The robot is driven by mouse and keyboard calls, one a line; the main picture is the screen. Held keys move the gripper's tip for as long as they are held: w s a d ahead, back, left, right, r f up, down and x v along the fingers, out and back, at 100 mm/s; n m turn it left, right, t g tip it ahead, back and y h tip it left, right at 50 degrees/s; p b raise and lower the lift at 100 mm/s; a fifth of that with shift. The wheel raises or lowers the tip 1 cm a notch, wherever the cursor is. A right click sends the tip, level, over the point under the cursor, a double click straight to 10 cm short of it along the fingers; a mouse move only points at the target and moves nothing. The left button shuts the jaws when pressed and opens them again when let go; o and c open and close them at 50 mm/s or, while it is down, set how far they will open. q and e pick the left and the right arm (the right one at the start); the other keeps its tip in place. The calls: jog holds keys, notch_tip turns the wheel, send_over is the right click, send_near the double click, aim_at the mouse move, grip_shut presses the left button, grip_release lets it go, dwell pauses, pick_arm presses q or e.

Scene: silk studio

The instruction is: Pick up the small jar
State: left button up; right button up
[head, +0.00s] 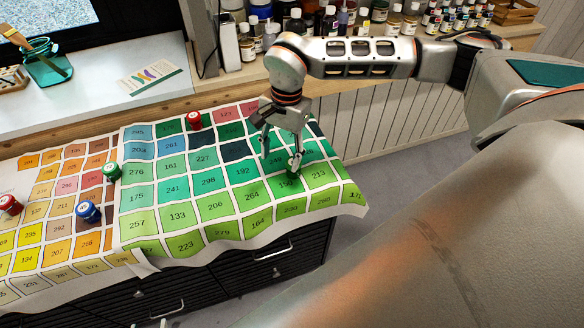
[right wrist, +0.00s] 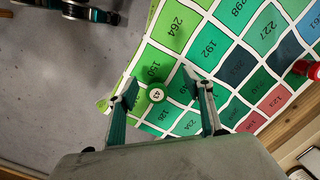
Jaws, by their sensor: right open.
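A small green jar with a white, numbered lid (right wrist: 156,95) stands on the colour chart, on a green square. In the right wrist view it lies between the two fingers of my right gripper (right wrist: 161,84), closer to the left finger, with gaps on both sides. In the head view my right gripper (head: 280,160) points down over the chart's right part, open and empty. There the jar is a dark green shape (head: 293,174) by the right fingertip, mostly hidden. My left gripper is in neither view.
Other small jars stand on the cloth chart (head: 257,222): red (head: 194,120), green (head: 111,171), blue (head: 88,211) and another red (head: 10,204). The chart drapes over a dark drawer cabinet (head: 275,262). Bottles (head: 247,48) line the shelf behind.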

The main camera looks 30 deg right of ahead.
jog(key=shift+h, duration=0.7)
jog(key=d, duration=0.4)
jog(key=shift+w+d+r, duration=0.1)
jog(key=shift+w+r, duration=0.2)
jog(key=shift+w, duration=0.05)
jog(key=shift+d+f, duration=0.15)
jog(key=shift+f, duration=0.2)
notch_tip(320, 180, down, 7)
jog(key=shift+w+r, duration=0.1)
jog(key=shift+w, duration=0.05)
jog(key=c, duration=1.2)
